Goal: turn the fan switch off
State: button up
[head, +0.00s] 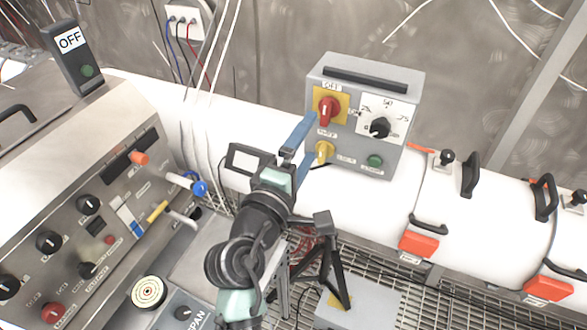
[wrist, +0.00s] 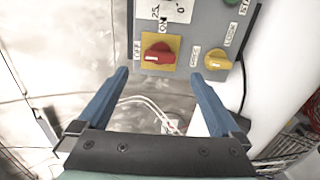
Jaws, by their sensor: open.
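A grey control box (head: 343,152) stands on the white pipe. On its face, a red rotary switch (head: 329,110) sits on a yellow plate with an OFF label above it and an ON label at its right. In the wrist view, the red switch (wrist: 158,54) has OFF at its left and ON above. Its handle lies roughly along the OFF side; which end is the pointer, I cannot tell. My gripper (head: 314,137) is open and empty, close to the box's left side. In the wrist view, its blue fingers (wrist: 160,76) straddle the switch's line, apart from it.
A yellow knob (head: 324,151) sits just below the red switch, and a black dial (head: 379,127) and green button (head: 375,161) are at its right. A sloped console (head: 60,190) with several knobs fills the left. Thin cables hang behind the gripper.

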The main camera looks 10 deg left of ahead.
jog(key=b+v, duration=0.1)
jog(key=v, duration=0.4)
jog(key=shift+s+a, duration=0.1)
jog(key=shift+s, duration=0.2)
